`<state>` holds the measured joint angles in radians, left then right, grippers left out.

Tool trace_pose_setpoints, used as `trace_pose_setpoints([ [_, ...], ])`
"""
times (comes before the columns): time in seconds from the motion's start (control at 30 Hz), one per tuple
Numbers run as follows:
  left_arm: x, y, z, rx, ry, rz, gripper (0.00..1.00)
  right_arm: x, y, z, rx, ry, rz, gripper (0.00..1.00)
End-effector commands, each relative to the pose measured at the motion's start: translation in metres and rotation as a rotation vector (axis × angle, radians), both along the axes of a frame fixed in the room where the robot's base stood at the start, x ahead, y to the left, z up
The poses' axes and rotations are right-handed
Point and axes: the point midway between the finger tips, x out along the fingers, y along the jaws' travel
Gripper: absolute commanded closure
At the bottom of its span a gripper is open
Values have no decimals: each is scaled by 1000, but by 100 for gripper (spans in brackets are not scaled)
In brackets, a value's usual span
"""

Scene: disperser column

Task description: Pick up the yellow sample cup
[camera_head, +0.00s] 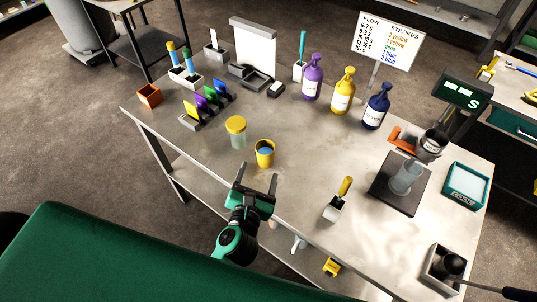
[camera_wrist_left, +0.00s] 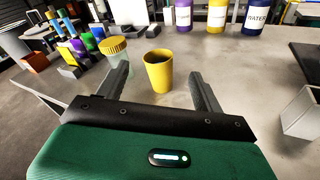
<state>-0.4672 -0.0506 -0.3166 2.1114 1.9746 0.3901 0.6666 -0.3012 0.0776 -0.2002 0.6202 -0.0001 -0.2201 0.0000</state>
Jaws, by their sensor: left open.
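The yellow sample cup (camera_head: 265,154) stands upright on the grey table near its front edge, with something blue showing inside it. In the left wrist view the cup (camera_wrist_left: 158,71) stands just beyond the fingertips, about midway between them. My left gripper (camera_head: 257,182) is open and empty, pointing at the cup from the front edge side and apart from it. Its two fingers also show in the left wrist view (camera_wrist_left: 160,80). My right gripper is not in view.
A clear jar with a yellow lid (camera_head: 236,130) stands close to the cup's left. Purple (camera_head: 313,78), yellow (camera_head: 343,92) and blue (camera_head: 376,107) bottles stand behind. A small holder with a yellow-handled tool (camera_head: 337,205) is at right. The table between is clear.

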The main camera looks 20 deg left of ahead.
Motion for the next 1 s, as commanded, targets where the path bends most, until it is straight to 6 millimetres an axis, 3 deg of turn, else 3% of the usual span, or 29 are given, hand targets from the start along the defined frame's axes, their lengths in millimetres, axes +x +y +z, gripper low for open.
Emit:
trace_pose_setpoints([
  [0.2, -9, -1, -36, -325, 182, 137, 31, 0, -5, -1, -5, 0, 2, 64],
  [0.37, -10, -2, -46, -398, 230, 167, 31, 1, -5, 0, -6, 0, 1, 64],
  [0.8, 55, 7, -71, -397, 230, 167, 31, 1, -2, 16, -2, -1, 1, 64],
  [1.0, 67, 10, -77, -398, 232, 168, 31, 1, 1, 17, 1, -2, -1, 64],
])
